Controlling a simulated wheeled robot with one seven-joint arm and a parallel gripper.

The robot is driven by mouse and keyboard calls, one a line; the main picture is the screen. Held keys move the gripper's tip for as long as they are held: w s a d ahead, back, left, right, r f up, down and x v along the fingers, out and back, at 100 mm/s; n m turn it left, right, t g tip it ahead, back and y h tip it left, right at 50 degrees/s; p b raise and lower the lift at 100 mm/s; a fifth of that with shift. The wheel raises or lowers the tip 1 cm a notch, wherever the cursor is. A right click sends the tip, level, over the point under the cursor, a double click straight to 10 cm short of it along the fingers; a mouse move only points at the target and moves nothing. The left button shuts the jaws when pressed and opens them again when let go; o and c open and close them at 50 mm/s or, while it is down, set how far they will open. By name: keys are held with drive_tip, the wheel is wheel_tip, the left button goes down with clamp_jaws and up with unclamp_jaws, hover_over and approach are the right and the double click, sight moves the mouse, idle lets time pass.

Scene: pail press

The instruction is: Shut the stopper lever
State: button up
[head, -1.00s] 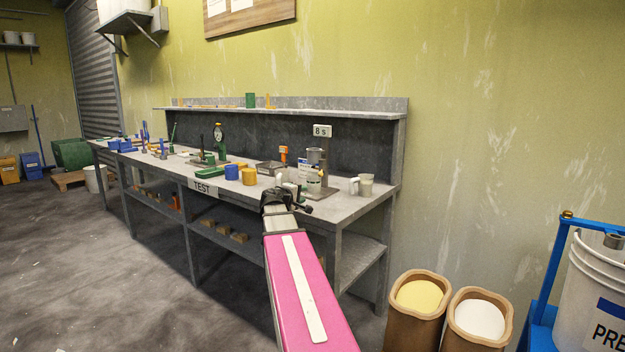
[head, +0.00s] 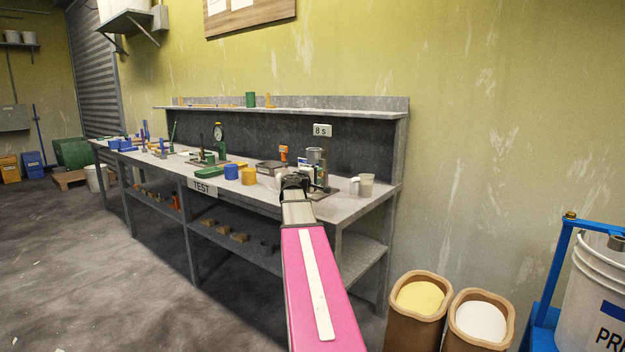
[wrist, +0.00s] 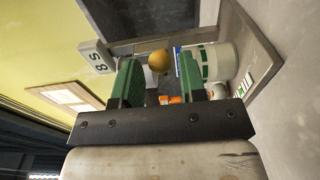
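In the wrist view a yellow-orange ball knob (wrist: 159,61) shows between and beyond the two green fingers of my gripper (wrist: 158,80). It looks like the end of the stopper lever; the lever's arm is not clear. The fingers are apart with nothing seen held between them. A white cylinder with green marks (wrist: 212,62) stands just behind the right finger. In the head view my gripper (head: 295,182) is over the right part of the bench, in front of the small stand (head: 318,170) under the "8 s" sign, and hides much of it.
The "8 s" sign (head: 322,130) is on the bench's back panel; it also shows in the wrist view (wrist: 97,58). Pale cups (head: 366,185) stand right of my gripper. Yellow (head: 249,176) and blue (head: 231,172) cylinders stand left.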

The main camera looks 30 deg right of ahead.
drive_tip(key=shift+w+d, duration=0.3)
drive_tip(key=shift+d, duration=0.25)
drive_tip(key=shift+s, duration=0.1)
drive_tip(key=c, duration=0.5)
drive_tip(key=shift+w+a, duration=0.35)
drive_tip(key=shift+a, duration=0.15)
drive_tip(key=o, duration=0.8)
drive_tip(key=v, duration=1)
drive_tip(key=shift+s+a, duration=0.25)
drive_tip(key=shift+a, duration=0.1)
